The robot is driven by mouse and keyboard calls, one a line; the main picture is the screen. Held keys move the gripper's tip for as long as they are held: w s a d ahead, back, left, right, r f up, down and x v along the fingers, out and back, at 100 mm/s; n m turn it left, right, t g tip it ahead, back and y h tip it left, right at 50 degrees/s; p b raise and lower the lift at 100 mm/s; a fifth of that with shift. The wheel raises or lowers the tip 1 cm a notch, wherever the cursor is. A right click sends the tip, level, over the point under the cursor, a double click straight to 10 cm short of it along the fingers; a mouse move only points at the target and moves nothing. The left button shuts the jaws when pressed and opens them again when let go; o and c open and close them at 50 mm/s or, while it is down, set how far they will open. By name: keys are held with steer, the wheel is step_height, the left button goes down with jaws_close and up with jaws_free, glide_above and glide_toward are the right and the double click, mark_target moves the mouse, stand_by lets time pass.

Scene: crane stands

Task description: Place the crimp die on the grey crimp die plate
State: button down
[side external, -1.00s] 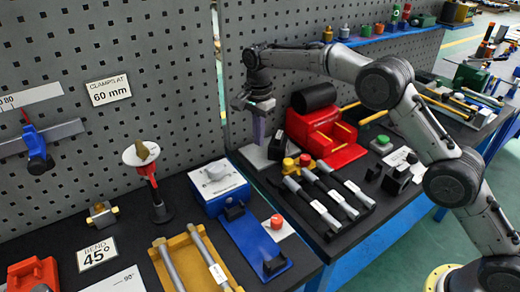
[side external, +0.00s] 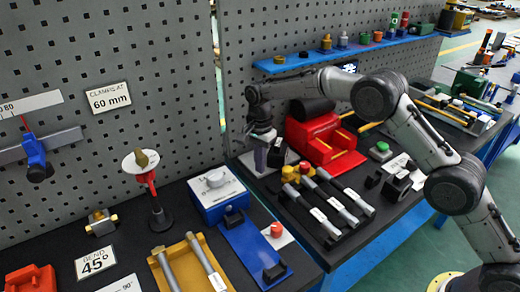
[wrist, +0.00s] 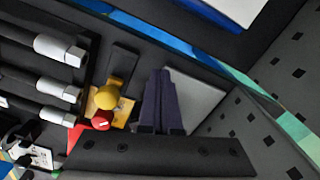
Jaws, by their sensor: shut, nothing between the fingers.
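The grey plate (side external: 246,161) lies on the dark bench below the pegboard, partly hidden by my gripper. It also shows in the wrist view (wrist: 198,98), beside the fingers. My gripper (side external: 261,166) is shut and empty, pointing down, low over the plate; in the wrist view its fingers (wrist: 160,76) are together. I cannot tell whether they touch the plate. A black block (side external: 277,153) stands at the plate's right side, close to the fingers. It may be the crimp die, but I cannot tell for sure.
Yellow and red knobs (side external: 306,168) and several grey-ended black tools (side external: 330,208) lie right of the plate. A red block (side external: 322,138) stands behind them. A blue-and-white box (side external: 217,194) is at the front left. The pegboard (side external: 215,100) is close behind.

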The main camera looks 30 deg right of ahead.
mark_target(275, 153)
steer(key=d, duration=0.1)
steer(key=w+d+f, duration=0.1)
steer(key=shift+d, duration=0.4)
steer(key=shift+w+d, duration=0.2)
steer(key=shift+d, duration=0.3)
steer(key=shift+d, duration=0.1)
steer(key=d, duration=0.1)
steer(key=w+d, duration=0.1)
steer(key=d, duration=0.1)
steer(key=shift+w+d, duration=0.15)
steer(key=shift+d, duration=0.1)
